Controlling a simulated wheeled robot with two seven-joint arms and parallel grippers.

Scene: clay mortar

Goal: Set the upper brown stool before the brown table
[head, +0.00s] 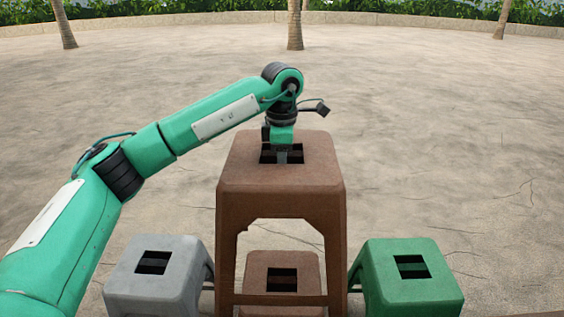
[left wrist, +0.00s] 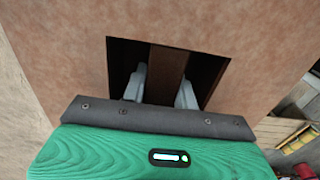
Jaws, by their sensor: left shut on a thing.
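The upper brown stool (head: 282,187) is upright in the middle of the head view, its seat well above the other stools. My left gripper (head: 283,155) points down into the square hole in its seat. In the left wrist view the fingers (left wrist: 163,92) stand inside the hole, either side of the brown bar (left wrist: 168,76), shut on it. The lower brown stool (head: 255,279) shows between the upper stool's legs, lower down. The leg ends of the upper stool are out of frame. No whole brown table is visible; a brown edge (head: 540,314) at bottom right may be part of it.
A grey stool (head: 180,285) stands at the lower left and a green stool (head: 425,290) at the lower right. Sandy ground (head: 450,130) beyond is open up to a low wall with palm trunks (head: 295,25). Yellow items (left wrist: 300,138) show at the wrist view's right edge.

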